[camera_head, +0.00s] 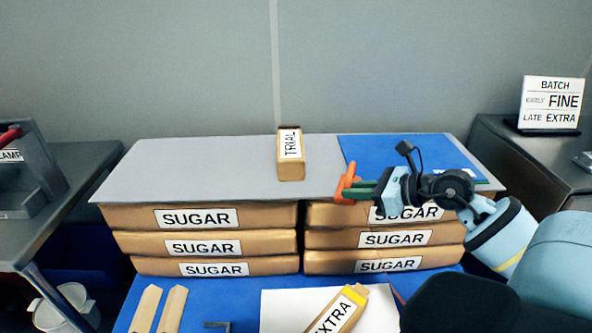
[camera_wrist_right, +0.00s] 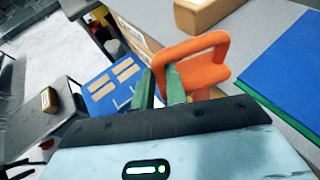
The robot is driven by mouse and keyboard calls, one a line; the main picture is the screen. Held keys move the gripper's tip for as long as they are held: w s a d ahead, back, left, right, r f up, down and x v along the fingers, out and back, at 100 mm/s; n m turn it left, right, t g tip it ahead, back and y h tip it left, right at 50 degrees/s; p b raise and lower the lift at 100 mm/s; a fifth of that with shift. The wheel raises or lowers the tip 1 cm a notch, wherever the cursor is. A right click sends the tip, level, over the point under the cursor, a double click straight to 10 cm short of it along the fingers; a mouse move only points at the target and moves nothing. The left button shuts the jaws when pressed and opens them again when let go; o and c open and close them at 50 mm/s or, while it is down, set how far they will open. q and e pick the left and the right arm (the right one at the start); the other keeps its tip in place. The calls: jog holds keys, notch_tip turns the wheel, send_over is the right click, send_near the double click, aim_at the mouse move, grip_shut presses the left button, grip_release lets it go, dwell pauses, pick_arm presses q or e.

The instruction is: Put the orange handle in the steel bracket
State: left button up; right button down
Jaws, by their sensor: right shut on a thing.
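The orange handle (camera_head: 347,186) is a thick, angular loop. My right gripper (camera_head: 360,188) is shut on it with green fingers, above the right part of the grey board. In the right wrist view the orange handle (camera_wrist_right: 214,72) rises beyond the fingertips of my right gripper (camera_wrist_right: 162,82), its loop leaning to the right. A small grey angled piece (camera_head: 217,325) shows at the bottom edge of the head view, cut off; I cannot tell whether it is the steel bracket. My left gripper is not in view.
A grey board (camera_head: 220,170) lies on stacked SUGAR boxes (camera_head: 205,217). A TRIAL box (camera_head: 290,165) stands on it, left of a blue mat (camera_head: 390,152). An EXTRA box (camera_head: 338,312) and two wooden strips (camera_head: 172,309) lie lower in front. A grey holder (camera_head: 28,170) stands far left.

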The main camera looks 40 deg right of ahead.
jog(key=shift+w+d+r, duration=0.2)
jog(key=shift+d+r, duration=0.1)
jog(key=shift+d, duration=0.4)
send_over(325, 181)
jog(key=shift+w+f, duration=0.15)
jog(key=shift+f, duration=2.4)
jog(key=shift+f+b, duration=0.25)
jog(key=shift+b, duration=0.05)
jog(key=c, duration=1.4)
grip_release()
jog(key=shift+r, duration=0.15)
